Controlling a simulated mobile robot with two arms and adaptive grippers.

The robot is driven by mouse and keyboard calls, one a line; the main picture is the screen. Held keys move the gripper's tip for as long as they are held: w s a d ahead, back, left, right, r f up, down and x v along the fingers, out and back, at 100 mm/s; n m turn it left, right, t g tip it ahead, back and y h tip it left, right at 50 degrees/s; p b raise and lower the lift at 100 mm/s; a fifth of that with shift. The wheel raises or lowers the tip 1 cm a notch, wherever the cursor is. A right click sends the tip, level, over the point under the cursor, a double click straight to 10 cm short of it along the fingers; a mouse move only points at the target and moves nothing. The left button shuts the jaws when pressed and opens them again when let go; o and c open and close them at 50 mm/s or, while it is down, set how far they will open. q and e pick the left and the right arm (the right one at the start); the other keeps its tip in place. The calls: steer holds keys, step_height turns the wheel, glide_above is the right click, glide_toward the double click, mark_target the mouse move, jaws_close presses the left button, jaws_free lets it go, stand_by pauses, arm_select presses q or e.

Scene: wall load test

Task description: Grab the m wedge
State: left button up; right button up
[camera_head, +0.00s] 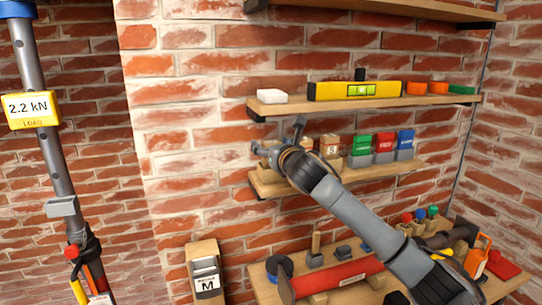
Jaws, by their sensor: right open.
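A wooden holder marked M (206,283) hangs on the brick wall at the lower middle, with a pale grey piece in its top. Wooden blocks (329,146) with small labels stand on the middle shelf (390,170); the labels are too small to read, so I cannot tell which is the M wedge. My right gripper (277,142) is open at the left end of this shelf, in front of the blocks there. It partly hides them, and I cannot tell whether it touches any. My left gripper is not in view.
The upper shelf (300,106) holds a yellow level (354,91) and a white block (272,96), close above my right gripper. A workbench (262,290) with a red cylinder (340,279) and tools is below. A post with a 2.2 kN display (30,108) stands left.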

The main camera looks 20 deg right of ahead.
steer(key=shift+d, duration=0.1)
steer(key=c, duration=1.3)
steer(key=shift+r, duration=0.2)
